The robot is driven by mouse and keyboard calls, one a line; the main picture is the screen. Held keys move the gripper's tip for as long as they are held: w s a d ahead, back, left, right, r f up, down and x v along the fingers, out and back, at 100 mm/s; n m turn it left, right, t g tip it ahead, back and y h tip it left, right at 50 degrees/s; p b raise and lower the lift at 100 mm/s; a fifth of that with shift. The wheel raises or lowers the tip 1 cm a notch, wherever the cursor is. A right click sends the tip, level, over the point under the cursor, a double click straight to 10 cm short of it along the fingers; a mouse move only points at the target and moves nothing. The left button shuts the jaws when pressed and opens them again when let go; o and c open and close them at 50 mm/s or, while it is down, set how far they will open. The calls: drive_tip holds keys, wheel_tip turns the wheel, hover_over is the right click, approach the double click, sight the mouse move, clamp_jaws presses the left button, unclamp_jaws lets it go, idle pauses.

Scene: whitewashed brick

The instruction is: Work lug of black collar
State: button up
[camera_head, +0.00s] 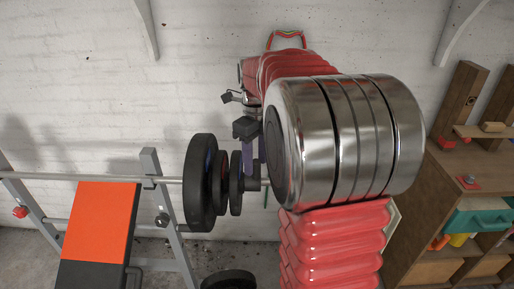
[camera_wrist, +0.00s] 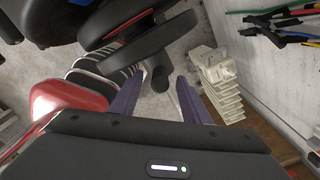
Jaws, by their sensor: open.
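The black collar (camera_head: 251,174) sits on the bar's right end, just outside the weight plates. In the wrist view, a dark rounded piece of it (camera_wrist: 160,78) shows between my finger tips. I cannot clearly tell the lug from the rest of the collar. My gripper (camera_head: 254,155) points down at the collar from above. Its two purple fingers are apart in the wrist view (camera_wrist: 160,86), with the dark piece near the tips and no clear contact. My silver and red arm hides part of the bar end in the head view.
Several black plates (camera_head: 200,183) are on the barbell (camera_head: 80,177), close left of my gripper. A rack upright (camera_head: 166,205) and an orange bench (camera_head: 98,222) stand further left. A wooden shelf (camera_head: 452,190) is at right. Another plate (camera_head: 229,279) is low down.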

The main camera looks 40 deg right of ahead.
drive_tip(key=shift+f, duration=1.45)
drive_tip(key=shift+c, duration=0.6)
clamp_jaws()
drive_tip(key=shift+o, duration=0.6)
unclamp_jaws()
wheel_tip(320, 180, up, 14)
